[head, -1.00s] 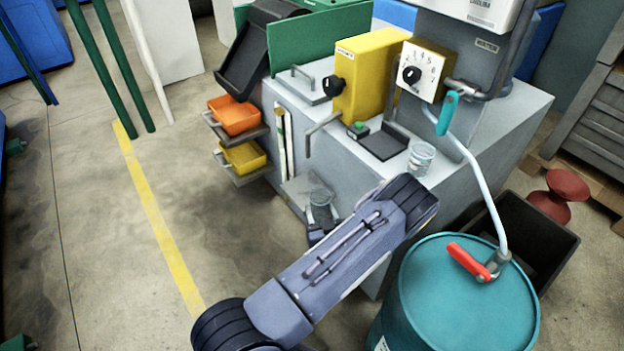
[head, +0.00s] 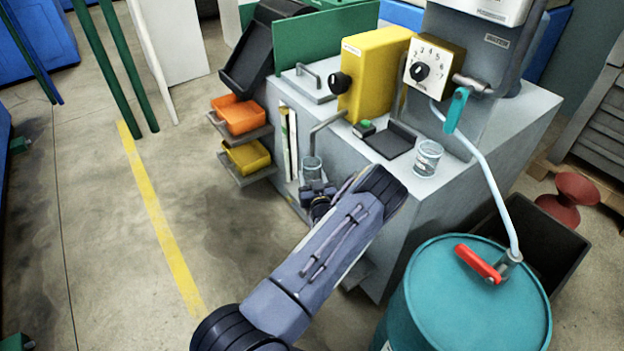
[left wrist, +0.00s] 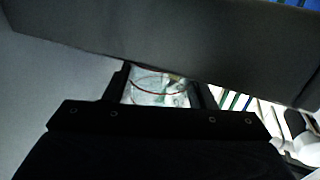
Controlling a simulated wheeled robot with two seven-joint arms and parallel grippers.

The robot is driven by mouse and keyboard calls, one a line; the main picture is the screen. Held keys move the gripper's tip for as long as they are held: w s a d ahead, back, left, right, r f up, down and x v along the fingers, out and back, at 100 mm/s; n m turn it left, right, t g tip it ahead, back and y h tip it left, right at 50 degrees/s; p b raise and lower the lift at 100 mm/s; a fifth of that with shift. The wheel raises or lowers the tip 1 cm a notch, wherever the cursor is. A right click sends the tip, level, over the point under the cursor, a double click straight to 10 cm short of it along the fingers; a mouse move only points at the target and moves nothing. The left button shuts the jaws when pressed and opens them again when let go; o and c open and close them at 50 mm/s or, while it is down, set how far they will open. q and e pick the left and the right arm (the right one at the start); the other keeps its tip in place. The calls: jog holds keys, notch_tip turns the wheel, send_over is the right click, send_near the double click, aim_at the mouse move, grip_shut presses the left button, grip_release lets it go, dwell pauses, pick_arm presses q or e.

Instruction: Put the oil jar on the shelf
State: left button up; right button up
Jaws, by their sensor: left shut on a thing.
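My left gripper (head: 316,188) is shut on a clear jar (head: 312,167), at the front side of the grey machine cabinet. In the left wrist view the jar (left wrist: 160,88) shows between the two fingers, with a thin red line on it. My left forearm hides part of this area in the head view. A second clear jar (head: 428,158) stands upright on the cabinet top, beside a black plate. A small grey shelf (head: 294,190) juts from the cabinet side near the held jar, partly hidden. I cannot tell whether jar and shelf touch. My right gripper is not in view.
The grey cabinet (head: 480,135) carries a yellow box (head: 375,75) and a dial (head: 420,70). Orange (head: 240,115) and yellow bins (head: 247,156) hang at its left. A teal drum (head: 470,300) with a red-handled tap stands front right.

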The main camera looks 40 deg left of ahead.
pick_arm(q)
jog(key=shift+f, duration=0.15)
jog(key=o, duration=1)
